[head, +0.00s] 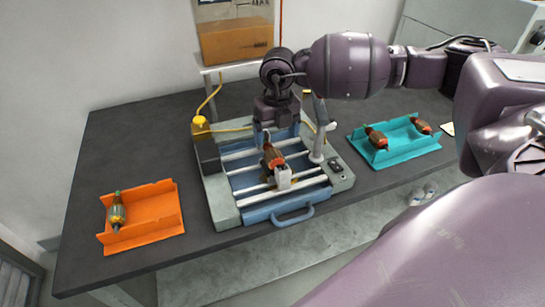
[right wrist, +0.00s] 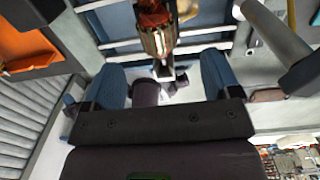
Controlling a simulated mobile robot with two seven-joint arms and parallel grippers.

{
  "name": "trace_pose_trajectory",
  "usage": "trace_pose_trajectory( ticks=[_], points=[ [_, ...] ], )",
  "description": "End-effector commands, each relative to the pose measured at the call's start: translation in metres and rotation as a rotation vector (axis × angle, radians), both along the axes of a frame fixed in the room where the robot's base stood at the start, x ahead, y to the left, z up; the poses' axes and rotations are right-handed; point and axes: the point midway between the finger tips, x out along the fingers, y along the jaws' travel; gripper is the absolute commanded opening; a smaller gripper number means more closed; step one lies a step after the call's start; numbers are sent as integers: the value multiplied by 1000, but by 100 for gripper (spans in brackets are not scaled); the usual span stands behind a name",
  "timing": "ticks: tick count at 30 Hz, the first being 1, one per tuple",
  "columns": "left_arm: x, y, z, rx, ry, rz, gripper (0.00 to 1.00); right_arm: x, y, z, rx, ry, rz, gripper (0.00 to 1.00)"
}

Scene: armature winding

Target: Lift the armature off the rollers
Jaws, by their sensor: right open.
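The armature (head: 272,158), with reddish-brown windings, lies on the pale rollers (head: 250,170) of the grey and blue machine (head: 212,190). In the right wrist view the armature (right wrist: 155,32) shows at the top centre, its shaft pointing down between my fingers. My right gripper (head: 275,138) points down just behind the armature in the head view. Its two blue fingers in the right wrist view (right wrist: 160,68) are apart, with nothing clamped between them. I cannot tell the exact gap to the armature. My left gripper is not in view.
An orange tray (head: 172,217) with one armature (head: 116,211) stands at the left. A teal tray (head: 395,157) with two armatures stands right of the machine. A grey post (head: 317,145) rises close to my right gripper. Bare dark table (head: 120,150) lies behind the orange tray.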

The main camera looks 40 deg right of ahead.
Motion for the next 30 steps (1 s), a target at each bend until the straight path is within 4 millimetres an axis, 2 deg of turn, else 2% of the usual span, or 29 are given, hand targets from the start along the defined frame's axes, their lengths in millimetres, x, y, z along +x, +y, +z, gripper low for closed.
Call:
trace_pose_trajectory(
  ticks=[3, 11, 21, 29, 30],
  points=[
    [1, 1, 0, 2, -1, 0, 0, 0, 0, -19, 1, 3, -1, 83],
    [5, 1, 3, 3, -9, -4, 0, 1, 2, -35, 0, 2, 0, 83],
    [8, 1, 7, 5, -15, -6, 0, 3, 6, -77, 1, 2, 0, 83],
    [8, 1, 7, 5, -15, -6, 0, 3, 6, -81, 1, 0, 1, 83],
    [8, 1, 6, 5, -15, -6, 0, 3, 6, -81, 1, 0, 1, 78]
  ],
)
